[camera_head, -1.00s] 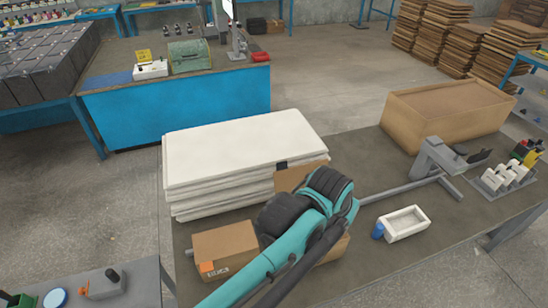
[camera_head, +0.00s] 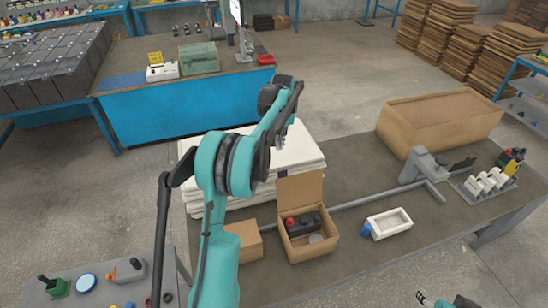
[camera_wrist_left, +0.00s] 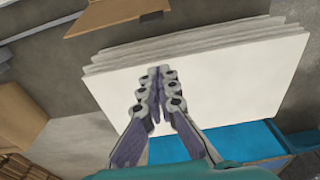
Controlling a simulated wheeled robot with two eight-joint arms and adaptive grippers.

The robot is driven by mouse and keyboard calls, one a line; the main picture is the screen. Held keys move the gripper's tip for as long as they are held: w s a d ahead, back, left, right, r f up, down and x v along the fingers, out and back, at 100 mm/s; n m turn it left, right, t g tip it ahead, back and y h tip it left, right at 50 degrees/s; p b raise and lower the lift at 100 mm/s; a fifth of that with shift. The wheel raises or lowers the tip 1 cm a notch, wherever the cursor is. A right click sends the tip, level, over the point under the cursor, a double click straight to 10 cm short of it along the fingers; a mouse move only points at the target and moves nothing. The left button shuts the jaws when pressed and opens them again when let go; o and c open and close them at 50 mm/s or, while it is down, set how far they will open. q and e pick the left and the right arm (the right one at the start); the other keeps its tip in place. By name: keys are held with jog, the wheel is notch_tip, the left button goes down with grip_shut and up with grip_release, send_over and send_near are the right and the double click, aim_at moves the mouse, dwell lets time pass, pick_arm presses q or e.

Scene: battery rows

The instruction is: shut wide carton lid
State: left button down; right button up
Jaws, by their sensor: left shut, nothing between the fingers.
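The carton (camera_head: 324,245) stands open on the bench, with a dark battery with a red cap inside. Its brown lid (camera_head: 300,188) stands up at the back edge, roughly upright. In the left wrist view a brown panel at the top edge (camera_wrist_left: 115,14) looks like this lid. My left gripper (camera_head: 284,132) is above the white stack behind the carton, apart from the lid. In the left wrist view its fingers (camera_wrist_left: 157,98) are shut and empty over the white sheets.
The white sheet stack (camera_head: 305,155) lies behind the carton. A smaller brown box (camera_head: 246,242) stands to its left, partly hidden by my arm. A white tray (camera_head: 390,223) and a blue cylinder (camera_head: 366,230) are to the right. A large tan box (camera_head: 435,125) stands further back.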

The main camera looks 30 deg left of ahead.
pick_arm(q)
notch_tip(320, 180, down, 9)
jog(key=s+d, duration=0.1)
jog(key=d, duration=0.1)
jog(key=shift+s+d, duration=0.15)
jog(key=shift+s, duration=0.25)
jog(key=shift+r, duration=0.1)
jog(key=shift+s+d, duration=0.1)
